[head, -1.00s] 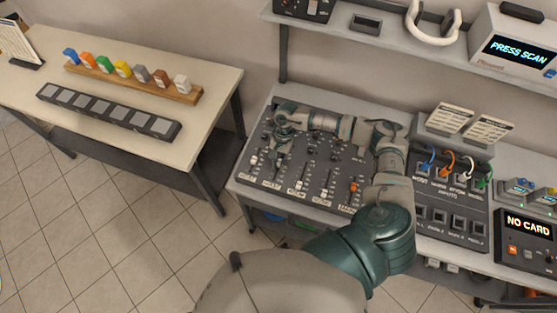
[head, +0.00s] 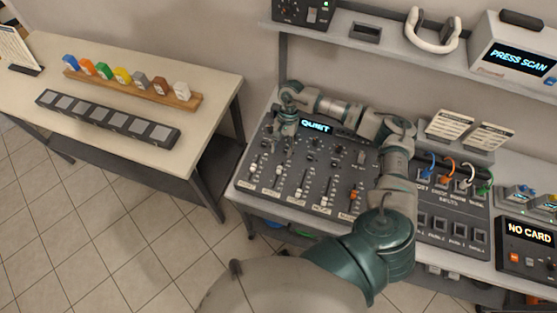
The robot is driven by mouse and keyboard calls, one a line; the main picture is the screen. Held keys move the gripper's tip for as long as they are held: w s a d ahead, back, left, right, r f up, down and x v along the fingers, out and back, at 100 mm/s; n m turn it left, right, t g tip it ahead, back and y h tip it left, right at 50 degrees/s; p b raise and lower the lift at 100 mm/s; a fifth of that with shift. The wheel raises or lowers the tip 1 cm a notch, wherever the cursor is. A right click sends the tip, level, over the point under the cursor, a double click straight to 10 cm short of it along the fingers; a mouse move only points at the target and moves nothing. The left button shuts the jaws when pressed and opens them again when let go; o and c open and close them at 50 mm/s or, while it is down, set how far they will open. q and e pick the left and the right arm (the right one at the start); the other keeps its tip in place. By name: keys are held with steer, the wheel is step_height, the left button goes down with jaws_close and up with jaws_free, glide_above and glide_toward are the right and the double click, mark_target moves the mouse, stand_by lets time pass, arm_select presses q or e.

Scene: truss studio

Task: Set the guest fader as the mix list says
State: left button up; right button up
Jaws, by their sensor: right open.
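The mixing desk (head: 268,205) has a row of upright fader slots with pale caps and one orange cap (head: 354,195) at the right. The second fader cap from the left (head: 279,172) sits fairly high; the third (head: 299,193) and fourth (head: 324,202) sit low. The labels below are too small to read surely, so I cannot tell which is the guest fader. A lit display on the desk (head: 316,126) reads QUIET. My right gripper (head: 284,133) is open over the desk's back left, apart from the caps. Two printed cards (head: 450,124) stand behind the patch panel; their text is unreadable.
A patch panel (head: 452,207) with coloured cables adjoins the desk at the right, beside a box reading NO CARD (head: 527,235). A shelf above holds headphones (head: 432,32) and a PRESS SCAN unit (head: 520,55). A side table (head: 215,90) holds coloured blocks on a rack.

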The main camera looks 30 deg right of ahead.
mark_target(280, 168)
step_height(280, 168, up, 7)
steer(key=w+d+n+b, duration=0.1)
steer(key=n+b, duration=0.1)
steer(key=n, duration=1.6)
steer(key=w+d+n+b, duration=0.1)
steer(key=d+n+b, duration=0.1)
steer(key=n, duration=1.6)
steer(key=x, duration=1.6)
steer(key=shift+a+f, duration=0.15)
steer(key=shift+f, duration=0.25)
